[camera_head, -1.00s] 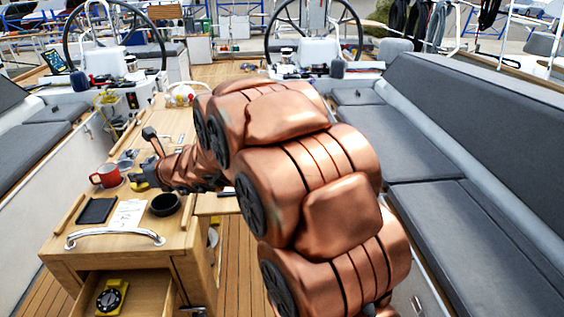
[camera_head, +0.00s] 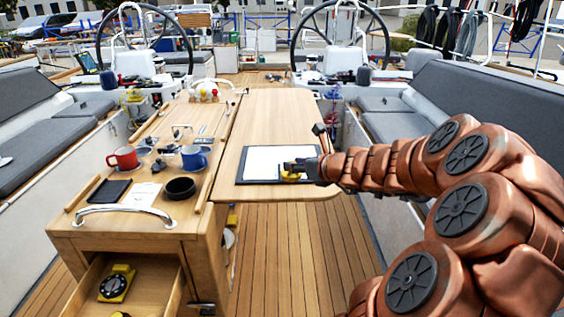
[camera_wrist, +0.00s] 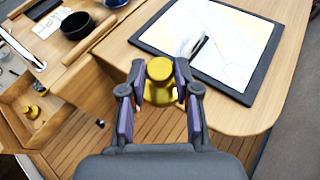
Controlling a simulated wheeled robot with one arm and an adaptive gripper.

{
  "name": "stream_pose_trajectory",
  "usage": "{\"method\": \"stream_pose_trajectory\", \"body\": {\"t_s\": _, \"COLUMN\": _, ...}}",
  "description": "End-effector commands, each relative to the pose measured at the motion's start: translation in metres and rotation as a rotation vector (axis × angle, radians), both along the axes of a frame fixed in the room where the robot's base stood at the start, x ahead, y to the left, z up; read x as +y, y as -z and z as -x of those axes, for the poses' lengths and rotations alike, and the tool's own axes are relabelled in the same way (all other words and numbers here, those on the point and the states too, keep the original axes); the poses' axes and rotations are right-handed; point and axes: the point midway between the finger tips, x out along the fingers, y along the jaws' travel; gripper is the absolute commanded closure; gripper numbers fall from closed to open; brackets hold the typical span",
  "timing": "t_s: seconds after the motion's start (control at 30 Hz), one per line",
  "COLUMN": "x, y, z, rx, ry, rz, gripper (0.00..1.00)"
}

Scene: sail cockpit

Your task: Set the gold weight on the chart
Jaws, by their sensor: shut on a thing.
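The gold weight (camera_wrist: 159,72) is a round, knobbed piece between the two fingers of my gripper (camera_wrist: 158,95), which is shut on it. In the head view the weight (camera_head: 291,176) shows just under my gripper (camera_head: 300,170), in front of the lower right part of the chart. The chart (camera_head: 262,160) is a pale sheet with a dark border on the wooden table leaf. In the wrist view the chart (camera_wrist: 225,45) lies beyond the weight, to the upper right. I cannot tell how high the weight is above the table.
A slim dark and silvery thing (camera_wrist: 197,45) lies on the chart. On the wooden console stand a red mug (camera_head: 122,158), a blue mug (camera_head: 195,158) and a black bowl (camera_head: 180,188). An open drawer (camera_head: 148,285) holds yellow items. The table leaf (camera_head: 280,110) behind the chart is clear.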

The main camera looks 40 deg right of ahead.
Motion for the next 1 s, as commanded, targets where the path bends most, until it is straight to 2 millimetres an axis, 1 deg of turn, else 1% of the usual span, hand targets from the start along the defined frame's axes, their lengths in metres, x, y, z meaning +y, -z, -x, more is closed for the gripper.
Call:
{"method": "stream_pose_trajectory", "body": {"t_s": 0.03, "x": -0.015, "y": 0.010, "z": 0.013, "rx": -0.002, "ry": 0.023, "rz": 0.001, "gripper": 1.00}}
{"method": "stream_pose_trajectory", "body": {"t_s": 0.1, "x": -0.029, "y": 0.015, "z": 0.027, "rx": -0.001, "ry": 0.045, "rz": 0.002, "gripper": 1.00}}
{"method": "stream_pose_trajectory", "body": {"t_s": 0.2, "x": -0.044, "y": 0.020, "z": 0.043, "rx": -0.002, "ry": 0.070, "rz": 0.002, "gripper": 1.00}}
{"method": "stream_pose_trajectory", "body": {"t_s": 0.3, "x": -0.054, "y": 0.024, "z": 0.054, "rx": -0.001, "ry": 0.086, "rz": 0.003, "gripper": 1.00}}
{"method": "stream_pose_trajectory", "body": {"t_s": 0.43, "x": -0.060, "y": 0.025, "z": 0.058, "rx": 0.000, "ry": 0.093, "rz": 0.002, "gripper": 1.00}}
{"method": "stream_pose_trajectory", "body": {"t_s": 0.57, "x": -0.067, "y": 0.024, "z": 0.047, "rx": -0.001, "ry": 0.093, "rz": 0.003, "gripper": 1.00}}
{"method": "stream_pose_trajectory", "body": {"t_s": 1.0, "x": -0.103, "y": 0.032, "z": -0.016, "rx": 0.001, "ry": 0.093, "rz": 0.001, "gripper": 1.00}}
